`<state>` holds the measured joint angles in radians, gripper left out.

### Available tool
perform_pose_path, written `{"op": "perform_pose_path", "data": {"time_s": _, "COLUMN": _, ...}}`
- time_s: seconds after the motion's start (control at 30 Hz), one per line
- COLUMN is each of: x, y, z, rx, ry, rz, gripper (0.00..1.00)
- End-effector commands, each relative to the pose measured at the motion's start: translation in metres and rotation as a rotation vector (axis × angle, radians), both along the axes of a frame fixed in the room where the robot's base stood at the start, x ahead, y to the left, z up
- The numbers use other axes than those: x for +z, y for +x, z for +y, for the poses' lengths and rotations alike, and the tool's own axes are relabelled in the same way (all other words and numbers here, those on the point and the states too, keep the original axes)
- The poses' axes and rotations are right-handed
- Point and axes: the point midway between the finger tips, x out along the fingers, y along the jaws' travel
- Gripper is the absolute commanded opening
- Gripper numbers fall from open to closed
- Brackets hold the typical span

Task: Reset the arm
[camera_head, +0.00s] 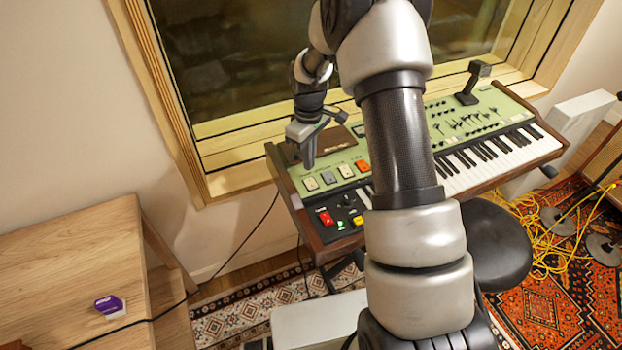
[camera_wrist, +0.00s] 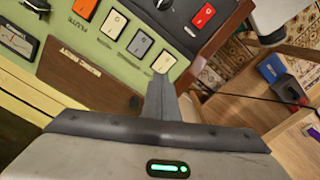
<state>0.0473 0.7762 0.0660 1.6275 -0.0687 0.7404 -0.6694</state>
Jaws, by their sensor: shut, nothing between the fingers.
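My arm reaches up and forward from the bottom of the head view, then bends down to the left. My gripper (camera_head: 307,160) hangs over the left end of a green keyboard synthesizer (camera_head: 345,150). In the wrist view my gripper (camera_wrist: 162,80) is shut and empty, its fingers together. The fingertips appear close to a pale switch on the synthesizer's panel (camera_wrist: 95,55); I cannot tell whether they touch it. A red switch (camera_head: 326,218) is on the lower left of the panel and also shows in the wrist view (camera_wrist: 204,16). My arm hides part of the synthesizer's middle.
A wooden desk (camera_head: 70,255) at the left holds a small purple and white box (camera_head: 110,306). A window frame (camera_head: 240,180) stands behind the synthesizer. A black stool (camera_head: 497,245) is in front of it. Yellow cables (camera_head: 545,240) lie on a patterned rug at the right.

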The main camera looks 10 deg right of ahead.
Motion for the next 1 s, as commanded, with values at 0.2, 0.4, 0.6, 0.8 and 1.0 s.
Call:
{"op": "perform_pose_path", "data": {"time_s": 0.2, "x": 0.018, "y": 0.000, "z": 0.000, "rx": 0.000, "ry": 0.000, "rz": -0.001, "gripper": 0.00}}
{"op": "perform_pose_path", "data": {"time_s": 0.4, "x": 0.017, "y": 0.000, "z": 0.000, "rx": 0.000, "ry": 0.000, "rz": 0.000, "gripper": 0.00}}
{"op": "perform_pose_path", "data": {"time_s": 0.6, "x": 0.017, "y": 0.000, "z": 0.000, "rx": 0.000, "ry": 0.000, "rz": 0.000, "gripper": 0.00}}
{"op": "perform_pose_path", "data": {"time_s": 0.8, "x": 0.032, "y": -0.001, "z": 0.000, "rx": -0.011, "ry": -0.001, "rz": -0.012, "gripper": 0.00}}
{"op": "perform_pose_path", "data": {"time_s": 1.0, "x": 0.118, "y": -0.019, "z": -0.001, "rx": -0.097, "ry": -0.008, "rz": -0.082, "gripper": 0.00}}
